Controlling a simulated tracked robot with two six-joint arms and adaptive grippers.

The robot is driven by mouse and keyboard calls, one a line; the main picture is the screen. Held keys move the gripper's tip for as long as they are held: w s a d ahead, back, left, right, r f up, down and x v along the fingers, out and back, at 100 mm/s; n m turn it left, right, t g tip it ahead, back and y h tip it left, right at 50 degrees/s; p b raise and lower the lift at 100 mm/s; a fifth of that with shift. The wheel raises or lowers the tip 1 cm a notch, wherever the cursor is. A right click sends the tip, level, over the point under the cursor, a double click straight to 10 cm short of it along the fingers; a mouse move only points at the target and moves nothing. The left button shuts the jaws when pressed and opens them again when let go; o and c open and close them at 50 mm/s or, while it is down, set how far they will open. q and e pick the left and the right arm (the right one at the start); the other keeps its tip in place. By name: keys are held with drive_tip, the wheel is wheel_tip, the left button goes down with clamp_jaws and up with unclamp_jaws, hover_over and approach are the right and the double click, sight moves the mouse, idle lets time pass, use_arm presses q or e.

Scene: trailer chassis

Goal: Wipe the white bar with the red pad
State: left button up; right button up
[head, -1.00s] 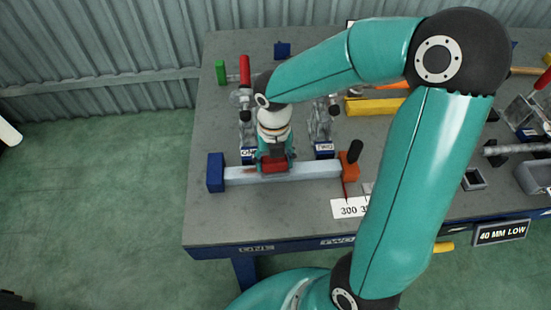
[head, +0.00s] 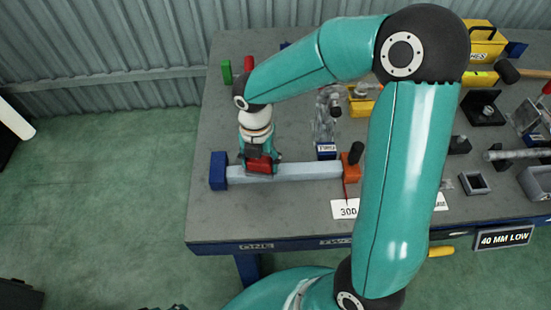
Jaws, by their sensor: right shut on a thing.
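The white bar (head: 310,171) lies across the grey table between a blue end block (head: 218,171) on the left and an orange block (head: 351,168) on the right. My right gripper (head: 258,158) points down over the left part of the bar. It is shut on the red pad (head: 260,165), which looks to be on or just above the bar; exact contact is hard to tell. The bar's surface right of the pad looks clean and pale. The part under the pad is hidden. My left gripper does not show.
A clamp on a blue block (head: 325,150) stands behind the bar. A white "300" label (head: 345,209) lies in front of the orange block. A green block (head: 227,72) stands at the back left. Metal parts and a yellow toolbox (head: 484,45) fill the right side.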

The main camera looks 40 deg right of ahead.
sight(243, 170)
drive_tip(key=w+a+n, duration=0.1)
drive_tip(key=a+n, duration=0.1)
drive_tip(key=n, duration=0.1)
drive_tip(key=shift+w+n, duration=0.3)
drive_tip(key=shift+w, duration=0.1)
drive_tip(key=shift+w+a+r+p, duration=0.1)
drive_tip(key=shift+w+a+p, duration=0.25)
drive_tip(key=shift+w+a, duration=0.3)
drive_tip(key=shift+a+r, duration=0.15)
drive_tip(key=shift+a, duration=0.3)
drive_tip(key=shift+w+a, duration=0.1)
drive_tip(key=shift+w, duration=0.1)
drive_tip(key=shift+w+a+p, duration=0.1)
drive_tip(key=shift+p, duration=0.35)
drive_tip(key=shift+s+d, duration=0.55)
drive_tip(key=shift+d, duration=0.1)
drive_tip(key=shift+s+d, duration=0.7)
drive_tip(key=shift+d, duration=0.05)
drive_tip(key=shift+s+d, duration=0.25)
drive_tip(key=shift+d, duration=0.05)
drive_tip(key=shift+s+d+p, duration=0.3)
drive_tip(key=shift+d+p, duration=0.15)
drive_tip(key=shift+d, duration=0.3)
